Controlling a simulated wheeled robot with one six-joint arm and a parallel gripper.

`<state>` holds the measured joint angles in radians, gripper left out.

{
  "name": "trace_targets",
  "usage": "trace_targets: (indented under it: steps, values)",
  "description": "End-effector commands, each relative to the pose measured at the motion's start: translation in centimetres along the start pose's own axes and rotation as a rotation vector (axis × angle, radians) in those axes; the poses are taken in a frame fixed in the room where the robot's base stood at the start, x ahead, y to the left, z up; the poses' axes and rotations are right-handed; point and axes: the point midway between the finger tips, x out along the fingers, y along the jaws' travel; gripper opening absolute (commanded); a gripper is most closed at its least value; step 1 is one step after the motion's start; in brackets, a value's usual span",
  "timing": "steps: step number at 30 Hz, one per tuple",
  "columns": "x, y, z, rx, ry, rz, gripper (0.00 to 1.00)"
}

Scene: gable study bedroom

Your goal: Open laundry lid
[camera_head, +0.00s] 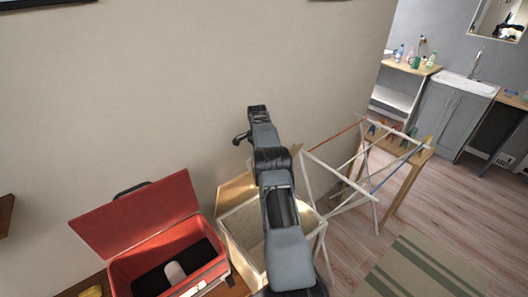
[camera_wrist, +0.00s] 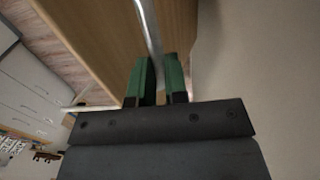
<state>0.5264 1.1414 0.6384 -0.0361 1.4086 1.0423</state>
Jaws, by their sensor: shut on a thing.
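The laundry box (camera_head: 223,236) is a light wooden box in the head view, partly behind my arm. Its top shows an opening with a pale inside. Light wood near the arm's left side may be part of its lid; the arm hides most of it. In the wrist view a wooden panel (camera_wrist: 100,35) fills the upper middle, with a pale metallic strip (camera_wrist: 148,25) along it. My gripper (camera_wrist: 159,70) has green fingers closed around the lower end of this strip.
A red box (camera_head: 165,249) with its lid up stands left of the laundry box. A drying rack (camera_head: 366,165) stands close on the right. The wall (camera_head: 130,90) is right behind. Wooden floor and a striped rug (camera_head: 420,272) lie clear at the right.

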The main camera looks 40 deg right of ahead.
Motion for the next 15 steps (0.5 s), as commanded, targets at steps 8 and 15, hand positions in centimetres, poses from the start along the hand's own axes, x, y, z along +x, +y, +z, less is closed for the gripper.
trace_targets:
  steps: [8,15]
  values:
    - [0.9,-1.1,0.7,-0.008,-0.013,0.017,0.0]
    - [0.9,-1.6,0.8,-0.011,-0.013,0.018,0.0]
